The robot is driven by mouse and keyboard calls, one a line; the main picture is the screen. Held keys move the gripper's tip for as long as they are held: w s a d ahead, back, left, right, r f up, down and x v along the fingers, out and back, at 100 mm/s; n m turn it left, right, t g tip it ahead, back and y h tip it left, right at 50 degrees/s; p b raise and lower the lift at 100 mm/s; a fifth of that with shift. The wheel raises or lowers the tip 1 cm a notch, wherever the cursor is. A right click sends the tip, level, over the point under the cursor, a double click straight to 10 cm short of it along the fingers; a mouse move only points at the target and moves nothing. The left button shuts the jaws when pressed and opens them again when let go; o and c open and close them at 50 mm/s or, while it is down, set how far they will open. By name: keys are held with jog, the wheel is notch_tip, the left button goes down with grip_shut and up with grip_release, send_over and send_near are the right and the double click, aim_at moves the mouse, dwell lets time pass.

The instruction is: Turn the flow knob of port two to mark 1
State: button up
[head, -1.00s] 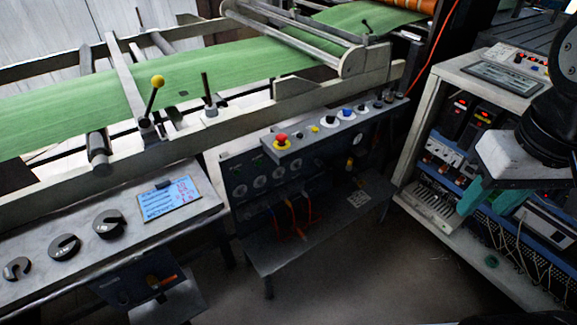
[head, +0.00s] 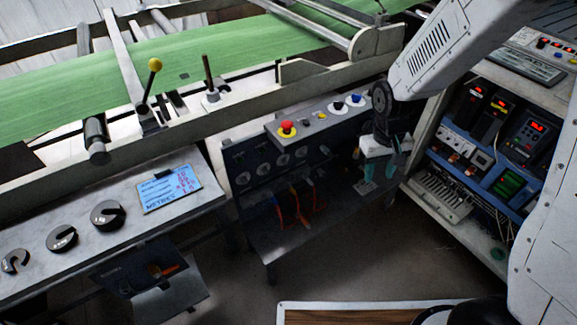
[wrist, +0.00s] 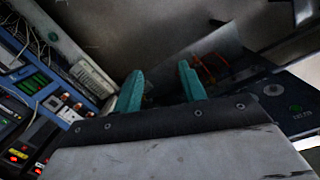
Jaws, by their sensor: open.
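A row of round dials (head: 265,168) is on the dark front of the middle console. Their markings are too small to read, so I cannot tell which is port two's knob. My gripper (head: 378,178), with teal fingers, is open and empty, right of the middle console's front. In the wrist view its fingers (wrist: 160,75) stand apart, with a dark panel (wrist: 298,100) at right.
A red mushroom button (head: 287,128) sits on the console top. Orange hoses (head: 290,208) hang below the dials. An open cabinet of electronics (head: 480,130) stands at right. A yellow-knobbed lever (head: 155,66) rises near the green web (head: 220,50). The floor between is clear.

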jog(key=w+a+f+t, duration=0.1)
jog(key=w+a+f, duration=0.15)
jog(key=f, duration=0.35)
jog(key=w+a+f+n+t+y, duration=0.1)
jog(key=w+f, duration=0.2)
jog(key=f, duration=0.3)
jog(key=w+a+f+t, duration=0.1)
jog(key=w+a+f, duration=0.15)
jog(key=f, duration=0.35)
jog(key=n+t+y, duration=0.2)
jog(key=t+y, duration=0.8)
jog(key=t, duration=0.2)
send_near(286, 163)
jog(key=w, duration=0.1)
jog(key=shift+m, duration=0.3)
jog(key=x, duration=0.7)
jog(key=shift+w+a+f, duration=0.1)
jog(key=shift+w+a, duration=0.05)
jog(key=shift+a, duration=0.2)
grip_shut()
